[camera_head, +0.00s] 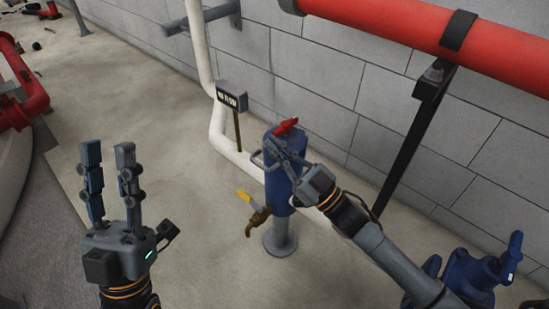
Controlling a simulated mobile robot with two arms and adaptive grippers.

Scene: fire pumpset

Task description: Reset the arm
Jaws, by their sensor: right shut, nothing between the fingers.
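My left gripper (108,147) is raised at the left with its two fingers pointing up and apart, open and empty. My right gripper (268,153) is in front of the upper part of a blue cylinder post (279,196), its fingers shut with nothing seen held. A red lever (286,125) sits on top of the post, just above the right gripper's fingers. The fingers overlap the post in this view, so I cannot tell if they touch it.
A brass valve with a yellow handle (244,196) is at the post's left side. A small sign (231,95) and white pipe (219,127) stand behind. A red pipe (400,24) runs along the wall. A blue valve (480,272) is at lower right. Floor between the grippers is clear.

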